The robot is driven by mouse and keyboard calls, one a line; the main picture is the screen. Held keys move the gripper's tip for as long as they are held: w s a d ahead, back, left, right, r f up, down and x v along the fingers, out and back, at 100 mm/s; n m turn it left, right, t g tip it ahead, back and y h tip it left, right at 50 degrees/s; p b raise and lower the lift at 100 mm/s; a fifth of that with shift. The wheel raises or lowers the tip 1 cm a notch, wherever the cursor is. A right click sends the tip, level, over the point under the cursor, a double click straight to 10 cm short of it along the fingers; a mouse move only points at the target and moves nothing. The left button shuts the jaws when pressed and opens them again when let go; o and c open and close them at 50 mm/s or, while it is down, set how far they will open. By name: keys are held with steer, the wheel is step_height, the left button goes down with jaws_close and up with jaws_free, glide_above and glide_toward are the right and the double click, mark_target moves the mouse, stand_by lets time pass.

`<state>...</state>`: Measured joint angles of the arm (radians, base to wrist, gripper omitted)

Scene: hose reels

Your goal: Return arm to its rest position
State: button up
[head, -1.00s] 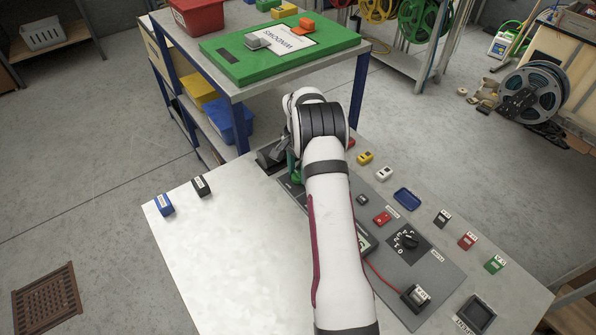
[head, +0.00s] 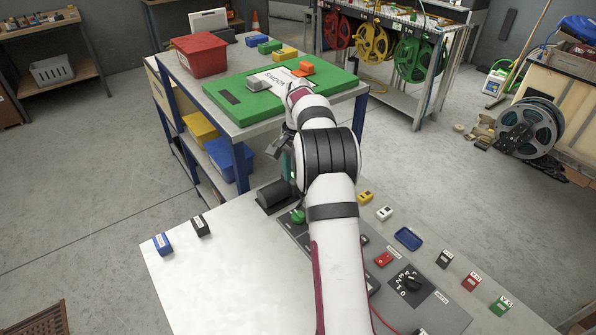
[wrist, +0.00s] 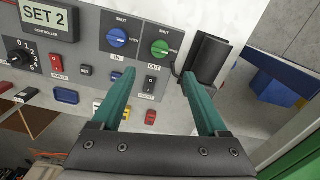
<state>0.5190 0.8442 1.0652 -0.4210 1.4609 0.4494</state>
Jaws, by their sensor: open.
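My white arm reaches from the bottom of the head view over the grey control panel on the white table (head: 200,260). My gripper (wrist: 159,76) is open in the wrist view, its two teal fingers apart with nothing between them. In the head view the gripper (head: 284,162) is mostly hidden behind my arm, above the table's far end. The wrist view shows the panel with a blue IN knob (wrist: 116,38), a green OUT knob (wrist: 160,48) and a "SET 2" controller display (wrist: 48,19). I cannot tell the exact gap to the panel.
A blue-legged bench with a green board (head: 240,97) and a red bin (head: 201,54) stands just beyond the table. Small blue (head: 162,243) and black (head: 200,225) blocks lie left.

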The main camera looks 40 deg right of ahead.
steer(key=shift+r, duration=1.55)
steer(key=shift+a, duration=0.1)
steer(key=s+a+r+n, duration=0.2)
steer(key=s+a+r, duration=0.2)
steer(key=a, duration=0.3)
steer(key=s+a+r+n, duration=0.2)
steer(key=s+a+r, duration=0.15)
steer(key=a, duration=0.35)
steer(key=s+a+f+n, duration=0.1)
steer(key=s+a+n, duration=0.1)
steer(key=s+a, duration=0.3)
steer(key=s+a+f+n+y, duration=0.1)
steer(key=s+a, duration=0.4)
steer(key=s, duration=0.6)
steer(key=s+a+f+n, duration=0.1)
steer(key=s+a+n, duration=0.2)
steer(key=s+a, duration=0.2)
steer(key=s, duration=0.3)
steer(key=shift+s+f+n+y, duration=0.25)
steer(key=shift+s+n+y, duration=0.05)
steer(key=shift+y, duration=0.1)
